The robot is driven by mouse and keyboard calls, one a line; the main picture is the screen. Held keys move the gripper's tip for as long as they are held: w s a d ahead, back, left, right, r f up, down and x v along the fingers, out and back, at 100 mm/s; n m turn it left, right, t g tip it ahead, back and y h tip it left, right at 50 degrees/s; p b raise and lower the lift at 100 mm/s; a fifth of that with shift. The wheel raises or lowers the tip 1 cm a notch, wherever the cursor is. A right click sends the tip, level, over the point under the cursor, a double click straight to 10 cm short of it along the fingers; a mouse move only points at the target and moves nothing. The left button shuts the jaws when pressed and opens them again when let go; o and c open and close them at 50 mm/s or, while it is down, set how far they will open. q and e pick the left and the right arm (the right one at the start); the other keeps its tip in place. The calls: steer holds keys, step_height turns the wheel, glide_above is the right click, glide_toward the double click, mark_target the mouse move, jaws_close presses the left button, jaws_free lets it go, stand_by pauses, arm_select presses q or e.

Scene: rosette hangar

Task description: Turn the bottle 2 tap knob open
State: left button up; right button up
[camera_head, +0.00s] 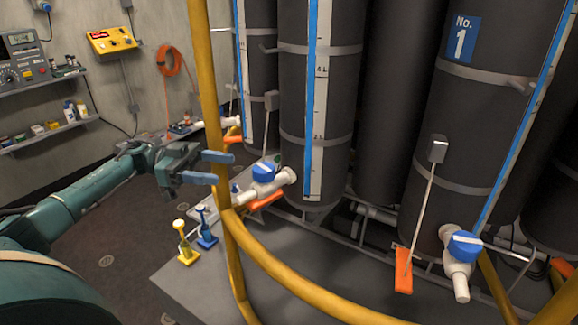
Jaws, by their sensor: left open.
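My left gripper (225,168) is open and empty, with its two blue fingers apart and crossing in front of the yellow rail post. A blue tap knob (263,171) sits on a white tap (262,188) at the foot of the middle dark bottle (297,115), just right of the fingertips with a visible gap. That bottle shows no number, so I cannot confirm it is bottle 2. Another blue knob (465,245) sits on the tap below the bottle marked No. 1 (475,120). My right gripper is not in view.
The yellow guard rail (285,275) curves in front of the bottles. An orange tag (403,270) hangs by the right tap. A yellow piece (186,246) and a blue piece (206,230) stand on the grey plinth (195,290). Shelves (50,133) line the left wall.

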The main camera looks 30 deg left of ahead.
mark_target(273, 179)
arm_select(q)
steer(key=p+x, duration=0.1)
steer(key=x, duration=0.5)
steer(key=p+x, duration=0.2)
steer(key=x, duration=0.4)
steer(key=shift+s+r, duration=0.2)
steer(key=shift+w+d, duration=0.15)
steer(key=shift+d, duration=0.2)
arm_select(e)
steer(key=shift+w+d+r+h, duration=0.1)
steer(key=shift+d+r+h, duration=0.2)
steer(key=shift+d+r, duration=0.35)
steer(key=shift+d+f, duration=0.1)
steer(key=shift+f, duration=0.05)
